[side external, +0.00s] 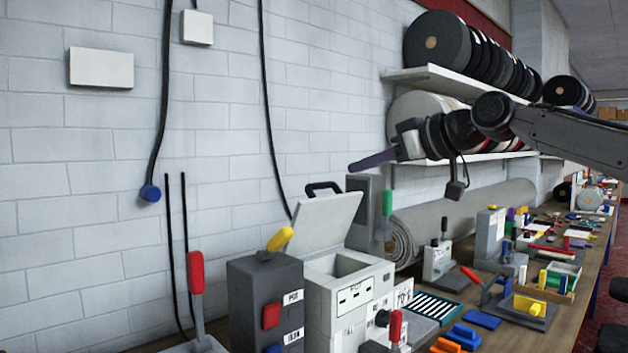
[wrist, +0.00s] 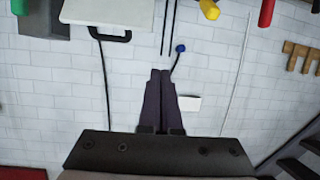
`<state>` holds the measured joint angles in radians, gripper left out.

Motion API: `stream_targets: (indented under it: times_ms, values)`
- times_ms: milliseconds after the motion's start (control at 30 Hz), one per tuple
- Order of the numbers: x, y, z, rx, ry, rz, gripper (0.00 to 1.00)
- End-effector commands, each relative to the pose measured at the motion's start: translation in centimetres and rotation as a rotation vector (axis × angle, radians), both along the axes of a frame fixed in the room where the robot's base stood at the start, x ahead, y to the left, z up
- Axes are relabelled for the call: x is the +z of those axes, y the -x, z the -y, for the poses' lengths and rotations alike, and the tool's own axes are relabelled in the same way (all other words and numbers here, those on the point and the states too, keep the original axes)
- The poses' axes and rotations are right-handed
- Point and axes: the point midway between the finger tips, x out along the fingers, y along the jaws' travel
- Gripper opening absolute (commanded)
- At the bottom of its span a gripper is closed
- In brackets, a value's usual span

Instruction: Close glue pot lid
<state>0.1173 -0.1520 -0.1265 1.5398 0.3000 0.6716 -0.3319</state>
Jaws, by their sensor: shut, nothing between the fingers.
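The glue pot (side external: 350,299) is a pale grey box on the bench in the side view. Its lid (side external: 326,222) stands open, tilted up and back, with a black handle (side external: 323,187) at its top edge. The box's opening shows in front of the lid. My gripper (side external: 352,168) is shut and empty, with its dark fingers pointing left, above and a little to the right of the raised lid, touching nothing. In the wrist view the shut fingers (wrist: 160,75) point up the picture, and the lid (wrist: 108,11) with its handle (wrist: 110,35) is at the top left.
A dark grey box with a yellow lever (side external: 280,239) stands left of the pot, and a red-handled lever (side external: 195,273) beyond it. A rolled rug (side external: 465,218) and shelves of reels (side external: 437,42) lie behind and right. Coloured tools crowd the bench at right.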

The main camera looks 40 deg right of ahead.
Motion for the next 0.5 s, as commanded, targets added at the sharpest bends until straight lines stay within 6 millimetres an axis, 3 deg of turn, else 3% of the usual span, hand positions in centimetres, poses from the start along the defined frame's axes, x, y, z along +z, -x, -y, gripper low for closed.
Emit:
stream_targets:
  times_ms: [33, 100, 200, 333, 500]
  values:
    - [1.5, -2.6, 1.0, -0.012, -0.003, 0.033, 0.00]
    - [3.2, -5.5, 2.1, -0.024, -0.006, 0.078, 0.00]
    - [4.3, -9.2, 3.9, -0.046, -0.017, 0.116, 0.00]
    - [3.5, -12.9, 6.1, -0.071, -0.031, 0.118, 0.00]
    - [0.7, -15.3, 8.0, -0.094, -0.039, 0.072, 0.00]
